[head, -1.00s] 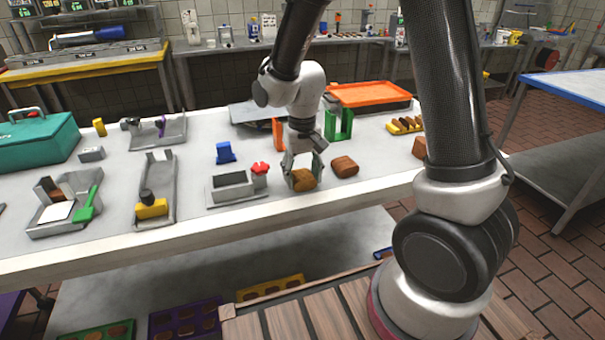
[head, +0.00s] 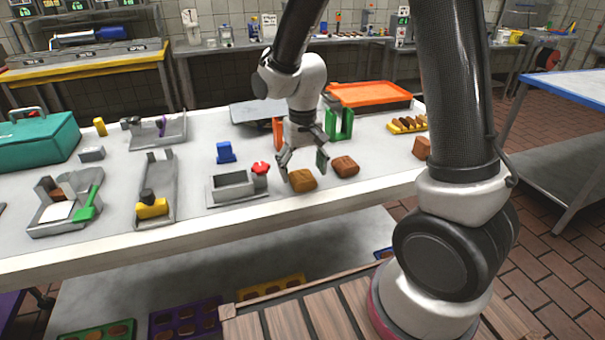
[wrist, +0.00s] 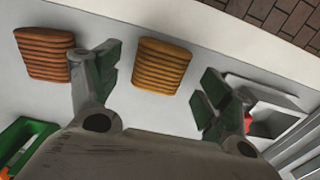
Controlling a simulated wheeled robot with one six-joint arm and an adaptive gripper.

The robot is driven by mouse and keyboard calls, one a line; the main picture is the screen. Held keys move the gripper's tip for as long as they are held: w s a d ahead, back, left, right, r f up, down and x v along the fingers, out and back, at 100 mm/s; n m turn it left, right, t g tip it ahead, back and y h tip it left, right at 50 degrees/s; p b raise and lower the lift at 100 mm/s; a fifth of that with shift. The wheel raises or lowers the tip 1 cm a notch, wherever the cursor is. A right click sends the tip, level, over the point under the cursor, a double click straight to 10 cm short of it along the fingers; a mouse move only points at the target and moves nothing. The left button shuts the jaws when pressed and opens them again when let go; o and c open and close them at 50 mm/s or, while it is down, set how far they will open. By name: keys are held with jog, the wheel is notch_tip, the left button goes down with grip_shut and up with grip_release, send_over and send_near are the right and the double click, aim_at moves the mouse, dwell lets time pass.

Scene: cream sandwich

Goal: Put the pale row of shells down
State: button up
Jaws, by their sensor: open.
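The pale row of shells (head: 301,180), a ridged light-brown block, lies on the white table near its front edge. It also shows in the wrist view (wrist: 161,66), between and beyond the fingertips. My gripper (head: 303,161) is open and empty just above and behind the row, with its fingers spread to either side and apart from it. A darker row of shells (head: 345,166) lies just right of the pale one; in the wrist view it is on the left (wrist: 43,53).
A grey fixture (head: 232,189) with a red knob (head: 261,168) stands close on the left. Green upright plates (head: 332,124) and an orange tray (head: 370,95) are behind. A brown block (head: 421,147) sits right, partly behind my arm. The table's front edge (head: 345,205) is near.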

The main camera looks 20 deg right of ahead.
aim_at(303, 175)
notch_tip(303, 175, up, 10)
jog(key=r, duration=0.1)
jog(key=s+d+r+t, duration=0.2)
jog(key=s+d+r, duration=0.2)
jog(key=s+d, duration=0.3)
jog(key=s+d+r+t, duration=0.2)
jog(key=s+d+r, duration=0.3)
jog(key=s+d, duration=0.3)
jog(key=s, duration=0.4)
jog(key=shift+r, duration=0.15)
